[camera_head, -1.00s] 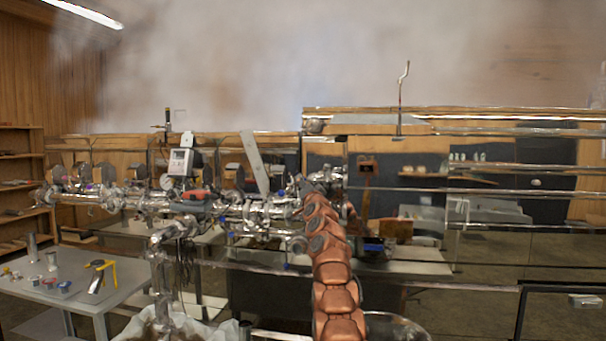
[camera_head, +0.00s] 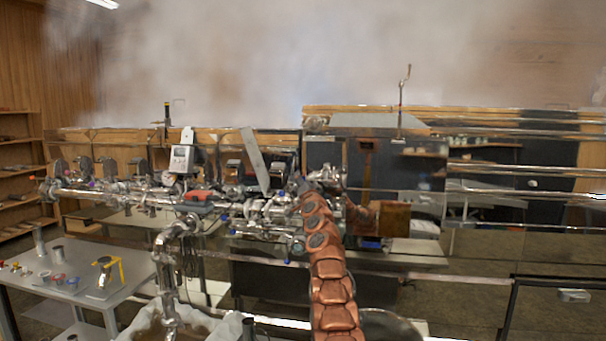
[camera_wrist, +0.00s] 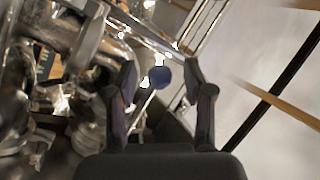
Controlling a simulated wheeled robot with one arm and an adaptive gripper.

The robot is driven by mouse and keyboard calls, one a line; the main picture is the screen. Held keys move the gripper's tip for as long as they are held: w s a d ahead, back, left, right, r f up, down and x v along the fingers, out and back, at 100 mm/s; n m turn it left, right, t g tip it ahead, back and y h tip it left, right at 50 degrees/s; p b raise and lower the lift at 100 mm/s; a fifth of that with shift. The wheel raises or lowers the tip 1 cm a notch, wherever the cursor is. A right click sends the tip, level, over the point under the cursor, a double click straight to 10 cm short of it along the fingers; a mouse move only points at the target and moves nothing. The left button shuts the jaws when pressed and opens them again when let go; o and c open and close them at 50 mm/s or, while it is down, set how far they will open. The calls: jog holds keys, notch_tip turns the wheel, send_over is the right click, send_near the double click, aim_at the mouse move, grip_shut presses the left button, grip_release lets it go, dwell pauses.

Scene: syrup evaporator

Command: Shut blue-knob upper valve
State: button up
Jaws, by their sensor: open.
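In the wrist view, a round dark blue knob (camera_wrist: 159,77) shows between the two dark fingers of my gripper (camera_wrist: 161,66). The fingers are apart, one on each side of the knob in the picture. I cannot tell whether they touch it or how far beyond the tips it lies. In the head view, my copper arm reaches up to the steel pipework (camera_head: 255,212), and my gripper is hard to make out among the shiny fittings. Small blue spots show on this pipework, but I cannot tell which one is the knob in the wrist view.
A grey box with a display (camera_head: 181,158) stands on the pipework. A side table (camera_head: 125,258) with small parts and a yellow-handled tool is at the left. The long evaporator pan (camera_head: 400,120) runs behind, with steam above. Pipes and fittings crowd the wrist view's left side.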

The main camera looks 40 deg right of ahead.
jog(key=shift+w+d+r+p, duration=0.25)
jog(key=shift+w+p, duration=0.05)
jog(key=shift+p, duration=0.95)
jog(key=shift+f, duration=0.1)
grip_shut()
